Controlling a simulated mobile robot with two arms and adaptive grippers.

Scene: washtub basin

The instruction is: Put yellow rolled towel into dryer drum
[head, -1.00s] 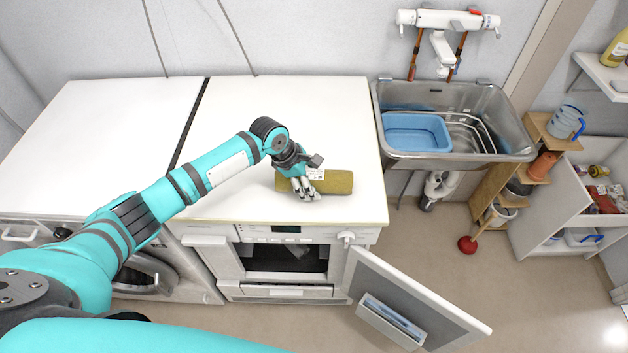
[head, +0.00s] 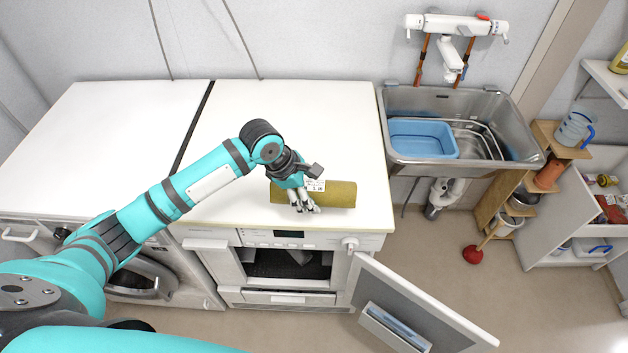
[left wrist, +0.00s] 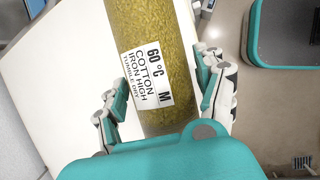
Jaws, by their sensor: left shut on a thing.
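The yellow rolled towel (head: 338,194), olive-yellow with a white care label, is over the front of the right white worktop. My left gripper (head: 304,206) is shut on the towel, with a finger on each side of it near the label. In the left wrist view the towel (left wrist: 150,25) runs between the fingers and my wrist hides its near end. The dryer (head: 330,242) is under this worktop, below the towel. Its door (head: 425,305) stands open to the right, and its dark drum opening (head: 285,264) faces front. My right gripper is not in view.
The worktop (head: 290,120) around the towel is bare. A metal sink (head: 460,170) with a blue basin (head: 423,138) stands at the right. A washing machine is at the left, partly behind my arm. A red plunger (head: 473,254) stands on the floor.

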